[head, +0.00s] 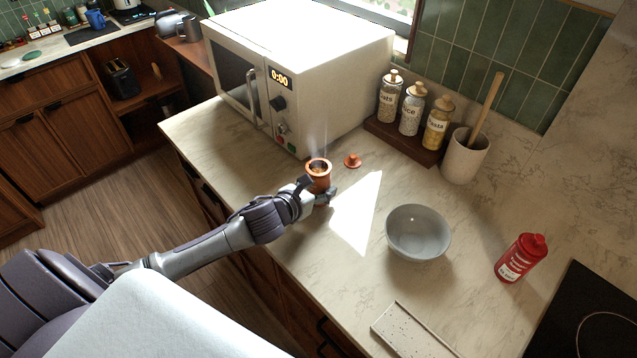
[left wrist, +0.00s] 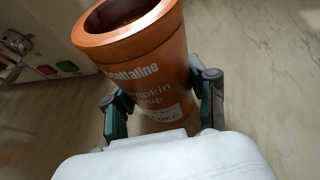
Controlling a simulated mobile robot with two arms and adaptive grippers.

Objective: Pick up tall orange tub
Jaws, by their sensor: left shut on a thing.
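The tall orange tub (head: 319,171) stands upright and open on the counter, in front of the microwave, with faint steam above it. In the left wrist view the tub (left wrist: 142,62) fills the upper middle, with pale lettering on its side. My left gripper (head: 318,194) is shut on the tub, with one finger on each side of its lower body. The left gripper (left wrist: 160,112) also shows in the left wrist view. A small orange lid with a knob (head: 352,160) lies on the counter just right of the tub. My right gripper is not in view.
A white microwave (head: 330,60) stands behind the tub. A grey bowl (head: 418,232), a red bottle (head: 520,258) and a speckled tray (head: 412,333) are to the right and front. Labelled jars (head: 410,108) and a utensil crock (head: 465,156) stand at the wall.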

